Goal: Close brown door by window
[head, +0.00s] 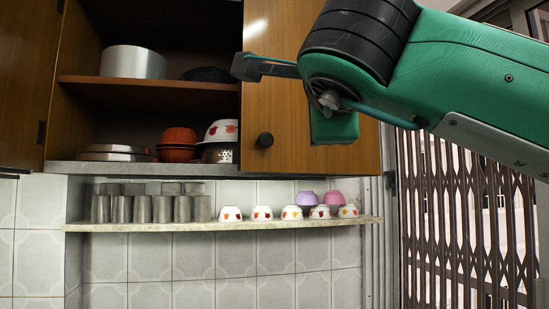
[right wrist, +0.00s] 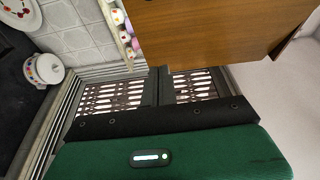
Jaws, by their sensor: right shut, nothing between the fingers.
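The brown door (head: 300,165) by the window has a black knob (head: 265,140) and covers the right part of the wall cabinet. The cabinet is uncovered to its left; I cannot tell exactly how far the door stands ajar. My right gripper (head: 240,66) is shut and empty, its fingertips at the door's left edge above the knob. I cannot tell whether they touch it. My green forearm hides the door's upper right. In the right wrist view a brown panel (right wrist: 215,30) shows beyond my green arm. My left gripper is not in view.
The other brown door (head: 25,80) stands open at the left. The cabinet holds a pot (head: 133,62) and bowls (head: 178,140). A shelf (head: 240,225) below carries steel tumblers (head: 150,207) and small bowls. The window with a folding lattice (head: 460,220) is at the right.

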